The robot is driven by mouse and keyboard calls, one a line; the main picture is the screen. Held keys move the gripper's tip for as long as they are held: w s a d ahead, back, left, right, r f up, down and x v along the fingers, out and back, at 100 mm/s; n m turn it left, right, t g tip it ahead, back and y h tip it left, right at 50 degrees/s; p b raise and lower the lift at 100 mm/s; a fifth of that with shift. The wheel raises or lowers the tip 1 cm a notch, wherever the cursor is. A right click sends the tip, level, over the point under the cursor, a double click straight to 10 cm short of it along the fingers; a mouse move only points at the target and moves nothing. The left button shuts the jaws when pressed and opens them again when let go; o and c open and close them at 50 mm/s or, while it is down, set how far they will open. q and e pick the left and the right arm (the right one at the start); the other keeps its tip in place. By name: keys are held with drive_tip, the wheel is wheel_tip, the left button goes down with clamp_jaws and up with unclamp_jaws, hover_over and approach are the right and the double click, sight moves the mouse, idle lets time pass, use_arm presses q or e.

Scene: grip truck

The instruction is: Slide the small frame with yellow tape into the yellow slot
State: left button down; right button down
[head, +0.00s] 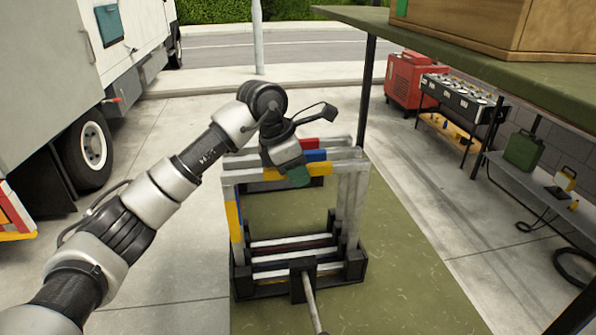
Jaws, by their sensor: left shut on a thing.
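The small frame with yellow tape is a pale grey frame with yellow tape on its top bar (319,169). My left gripper (297,177) comes down from above and is shut on that top bar, near its middle. The frame stands upright at the black rack (355,268), nearest to me among the frames. Behind it are frames with blue tape (316,155) and red tape (310,143). More yellow shows on the left upright (233,214). I cannot tell which slot the frame's lower end is in, or how deep it sits. My right gripper is not in view.
The rack stands on a green surface (405,285), clear to the right. A pale rod (313,306) runs from the rack's front. A shelf (470,62) with a wooden box (490,25) overhangs at upper right. A white truck (45,95) stands at left.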

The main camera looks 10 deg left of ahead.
use_arm(q)
drive_tip(key=shift+f, duration=0.15)
drive_tip(key=c, duration=1)
unclamp_jaws()
drive_tip(key=shift+o, duration=0.2)
